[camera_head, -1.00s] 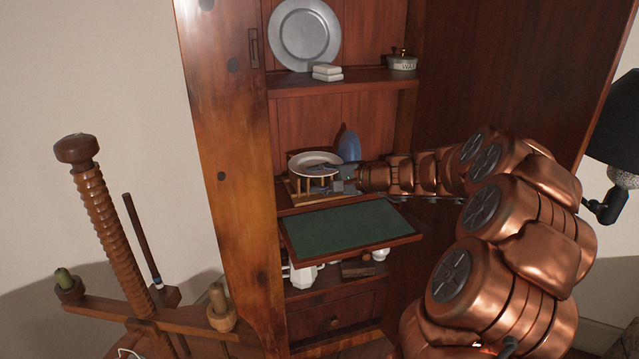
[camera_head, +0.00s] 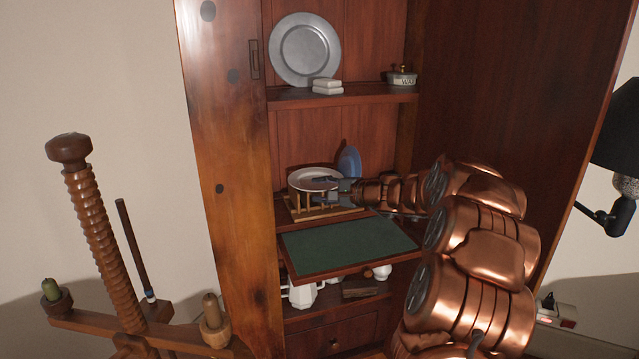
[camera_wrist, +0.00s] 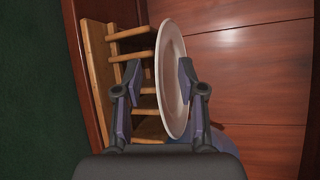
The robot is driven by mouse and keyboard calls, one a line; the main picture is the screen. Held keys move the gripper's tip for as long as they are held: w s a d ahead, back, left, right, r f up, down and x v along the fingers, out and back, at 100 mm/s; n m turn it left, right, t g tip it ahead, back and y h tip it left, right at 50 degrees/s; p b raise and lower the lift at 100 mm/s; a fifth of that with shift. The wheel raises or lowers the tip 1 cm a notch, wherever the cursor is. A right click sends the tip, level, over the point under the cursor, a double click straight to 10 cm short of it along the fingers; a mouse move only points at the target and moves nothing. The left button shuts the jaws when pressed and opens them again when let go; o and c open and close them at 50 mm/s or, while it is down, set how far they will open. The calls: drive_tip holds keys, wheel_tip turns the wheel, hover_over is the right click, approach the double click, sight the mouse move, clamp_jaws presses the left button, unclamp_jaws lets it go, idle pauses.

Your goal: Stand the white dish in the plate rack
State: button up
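The white dish (camera_head: 301,184) lies nearly flat over the pegs of the wooden plate rack (camera_head: 327,215); I cannot tell whether it rests on them. In the wrist view the dish (camera_wrist: 171,88) appears edge-on, beside the rack's pegs and base (camera_wrist: 97,75). My gripper (camera_head: 330,181) reaches in from the right at the dish's near right edge. In the wrist view its fingers (camera_wrist: 158,78) are apart, one on each side of the dish's rim. A gap shows between the left finger and the dish.
A blue plate (camera_head: 349,161) leans behind the rack. A green-topped board (camera_head: 345,245) juts out in front, below it. The shelf above (camera_head: 375,95) holds a pewter plate (camera_head: 305,50), white blocks (camera_head: 327,87) and a tin (camera_head: 402,78). The cabinet's sides are close.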

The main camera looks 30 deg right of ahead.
drive_tip(key=shift+w+a+f, duration=0.1)
drive_tip(key=shift+w, duration=0.25)
clamp_jaws()
idle(0.4)
